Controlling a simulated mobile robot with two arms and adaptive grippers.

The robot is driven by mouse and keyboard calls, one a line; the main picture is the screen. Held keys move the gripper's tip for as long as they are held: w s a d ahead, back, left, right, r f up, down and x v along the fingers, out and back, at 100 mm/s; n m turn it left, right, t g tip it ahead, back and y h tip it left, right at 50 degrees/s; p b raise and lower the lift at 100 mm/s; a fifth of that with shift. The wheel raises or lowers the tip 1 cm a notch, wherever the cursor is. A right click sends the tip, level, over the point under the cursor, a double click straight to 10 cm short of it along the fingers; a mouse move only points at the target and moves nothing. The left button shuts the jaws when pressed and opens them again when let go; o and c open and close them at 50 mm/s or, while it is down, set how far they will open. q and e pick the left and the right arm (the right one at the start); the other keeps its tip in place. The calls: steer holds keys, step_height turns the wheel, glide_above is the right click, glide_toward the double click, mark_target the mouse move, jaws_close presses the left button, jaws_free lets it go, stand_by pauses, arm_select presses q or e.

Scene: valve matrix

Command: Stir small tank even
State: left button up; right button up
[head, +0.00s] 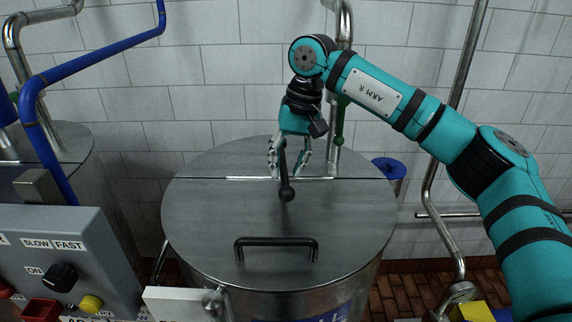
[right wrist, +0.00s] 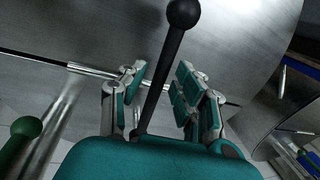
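A black stirring lever (head: 283,170) with a ball knob (head: 287,194) rises above the lid. My right gripper (head: 290,165) is over the lid, with its fingers on either side of the lever. In the right wrist view, the lever (right wrist: 165,75) passes between the finger pads (right wrist: 160,90), with gaps on both sides, so the gripper looks open. My left gripper is not in view.
A grey control box (head: 85,245) with SLOW, FAST and ON marks, a black knob (head: 60,278) and a yellow button (head: 91,304) is at left. A lid handle (head: 276,242) is in front. Another tank (head: 85,165) is at left. Pipes line the tiled wall.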

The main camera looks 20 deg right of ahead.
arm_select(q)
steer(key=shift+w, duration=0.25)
arm_select(e)
steer(key=shift+o, duration=0.2)
steer(key=shift+f, duration=0.15)
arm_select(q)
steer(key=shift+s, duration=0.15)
arm_select(e)
step_height(320, 180, up, 12)
steer(key=d, duration=0.2)
steer(key=shift+s+d, duration=0.25)
